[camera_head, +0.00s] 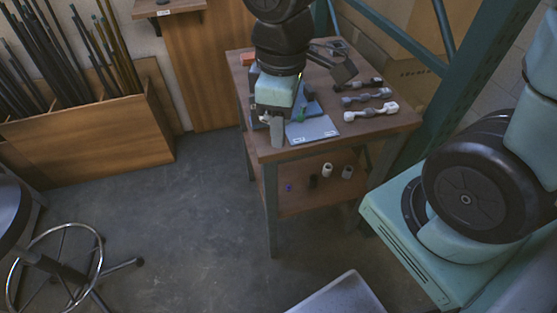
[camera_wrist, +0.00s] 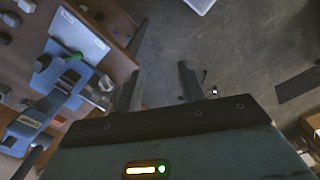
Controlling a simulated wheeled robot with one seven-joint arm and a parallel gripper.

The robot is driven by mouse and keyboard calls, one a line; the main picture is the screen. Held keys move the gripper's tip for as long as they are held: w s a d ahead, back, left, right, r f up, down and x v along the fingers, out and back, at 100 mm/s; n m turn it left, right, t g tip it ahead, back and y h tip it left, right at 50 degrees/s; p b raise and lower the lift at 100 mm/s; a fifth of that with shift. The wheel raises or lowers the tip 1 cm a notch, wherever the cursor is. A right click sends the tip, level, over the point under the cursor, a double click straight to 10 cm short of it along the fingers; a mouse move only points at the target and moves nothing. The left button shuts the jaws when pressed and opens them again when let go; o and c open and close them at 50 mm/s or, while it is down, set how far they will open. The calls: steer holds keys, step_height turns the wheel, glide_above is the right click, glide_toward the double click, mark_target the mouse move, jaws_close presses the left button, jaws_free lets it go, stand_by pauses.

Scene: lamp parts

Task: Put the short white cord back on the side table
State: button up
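A knobbed white piece (camera_head: 371,111), which looks like a short white cord, lies on the right part of the side table (camera_head: 392,124). A grey one (camera_head: 366,97) and a black one (camera_head: 357,84) of like shape lie behind it. My gripper (camera_head: 268,128) is over the table's front left edge, left of the white piece and apart from it. In the wrist view my gripper (camera_wrist: 163,84) has its two fingers spread, with only grey floor showing between them. I cannot make out the white piece for certain in the wrist view.
A blue fixture (camera_wrist: 60,90) and a pale blue plate (camera_head: 312,130) lie on the table near my gripper. The lower shelf (camera_head: 300,201) holds several small parts, one a white cylinder (camera_head: 327,170). A stool (camera_head: 60,262) stands at left. The floor between is clear.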

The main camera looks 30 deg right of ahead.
steer(key=s+a+m, duration=0.2)
steer(key=s+a, duration=0.3)
steer(key=s, duration=0.3)
steer(key=shift+a+r+y, duration=0.15)
steer(key=shift+r+y, duration=0.15)
steer(key=shift+r, duration=0.1)
steer(key=shift+s, duration=0.1)
stand_by(0.4)
